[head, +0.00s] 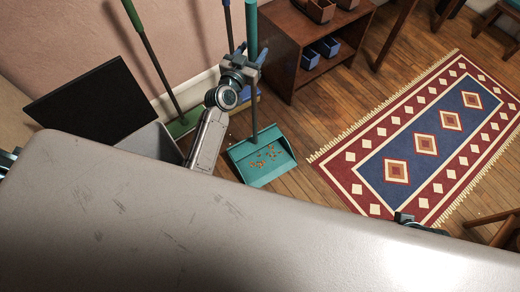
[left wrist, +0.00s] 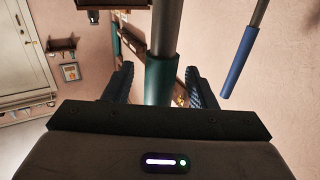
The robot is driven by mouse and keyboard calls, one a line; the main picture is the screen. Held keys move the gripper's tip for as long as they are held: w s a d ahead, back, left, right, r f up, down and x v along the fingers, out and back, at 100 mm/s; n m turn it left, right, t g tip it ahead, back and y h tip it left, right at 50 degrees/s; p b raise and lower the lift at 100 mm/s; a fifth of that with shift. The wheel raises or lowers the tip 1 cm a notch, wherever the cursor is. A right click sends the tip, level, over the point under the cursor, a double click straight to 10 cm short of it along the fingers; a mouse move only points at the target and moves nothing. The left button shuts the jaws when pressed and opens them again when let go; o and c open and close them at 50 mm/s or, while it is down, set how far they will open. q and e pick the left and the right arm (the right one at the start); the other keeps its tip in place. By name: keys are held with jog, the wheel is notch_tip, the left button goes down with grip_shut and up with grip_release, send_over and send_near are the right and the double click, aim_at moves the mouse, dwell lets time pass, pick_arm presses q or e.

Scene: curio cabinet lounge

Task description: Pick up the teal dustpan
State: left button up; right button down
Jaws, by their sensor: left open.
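The teal dustpan (head: 270,172) stands on the wooden floor, its long handle rising upright to a teal grip (head: 251,22). Small orange-brown bits lie in its pan. My left gripper (head: 250,56) is at the upper part of the handle. In the left wrist view the teal grip (left wrist: 162,82) and grey pole show between the two parted fingers of my left gripper (left wrist: 160,86), with a gap on each side. The jaws are open.
A green broom (head: 150,55) and a blue-handled tool (head: 228,25) lean by the wall. A grey bin (head: 155,140) with a black panel (head: 90,95) stands left of my arm. A brown shelf (head: 290,50) stands behind; a patterned rug (head: 425,135) lies right.

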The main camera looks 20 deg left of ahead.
pick_arm(q)
grip_shut()
jog(key=shift+r, duration=0.1)
jog(key=shift+r, duration=0.1)
pick_arm(e)
jog(key=shift+r, duration=0.1)
